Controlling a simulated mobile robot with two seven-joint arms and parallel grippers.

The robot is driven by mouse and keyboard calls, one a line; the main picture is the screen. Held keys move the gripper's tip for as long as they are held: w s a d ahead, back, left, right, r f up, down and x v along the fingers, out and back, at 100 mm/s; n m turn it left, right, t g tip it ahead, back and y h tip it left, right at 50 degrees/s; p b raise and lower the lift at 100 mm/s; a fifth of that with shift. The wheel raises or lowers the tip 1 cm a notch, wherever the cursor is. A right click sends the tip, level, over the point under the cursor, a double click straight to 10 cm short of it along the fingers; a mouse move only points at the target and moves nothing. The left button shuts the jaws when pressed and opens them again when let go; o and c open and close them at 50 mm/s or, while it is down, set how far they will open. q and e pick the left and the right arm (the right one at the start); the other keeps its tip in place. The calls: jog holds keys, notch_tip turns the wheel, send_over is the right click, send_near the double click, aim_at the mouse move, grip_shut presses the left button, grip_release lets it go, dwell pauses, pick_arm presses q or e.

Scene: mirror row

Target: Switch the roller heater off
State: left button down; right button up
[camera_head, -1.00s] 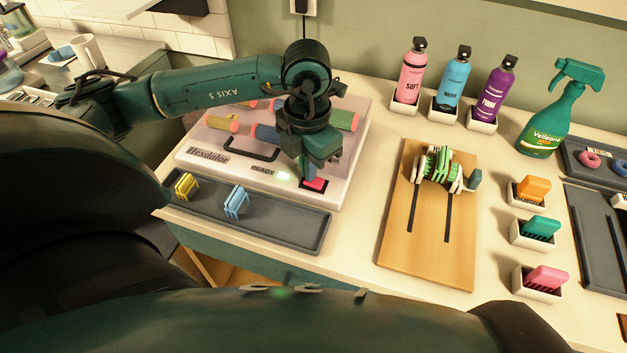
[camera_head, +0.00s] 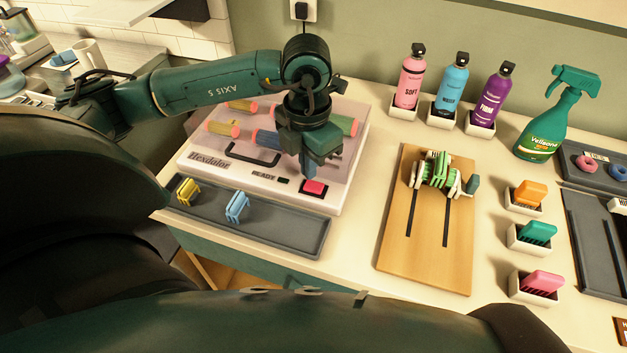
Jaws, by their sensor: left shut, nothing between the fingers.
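The roller heater (camera_head: 195,165) is a pale box marked Hexdalor with a clear lid over several coloured rollers. Its red switch (camera_head: 314,187) sits in a black frame at the front right corner. The READY light (camera_head: 283,181) beside it is dark. My left gripper (camera_head: 309,174) is shut and points down just above and behind the switch, with a small gap between them. My arm hides part of the lid and rollers. My right gripper is not in view.
A grey tray (camera_head: 285,234) with a yellow clip (camera_head: 187,191) and a blue clip (camera_head: 237,207) lies in front of the heater. A wooden board (camera_head: 425,255) with a green-and-white clip mechanism is to the right. Bottles (camera_head: 455,86) and a green spray bottle (camera_head: 545,130) stand behind.

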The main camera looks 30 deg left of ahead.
aim_at(309, 184)
pick_arm(q)
jog(key=shift+r+p, duration=1.15)
jog(key=shift+r, duration=1)
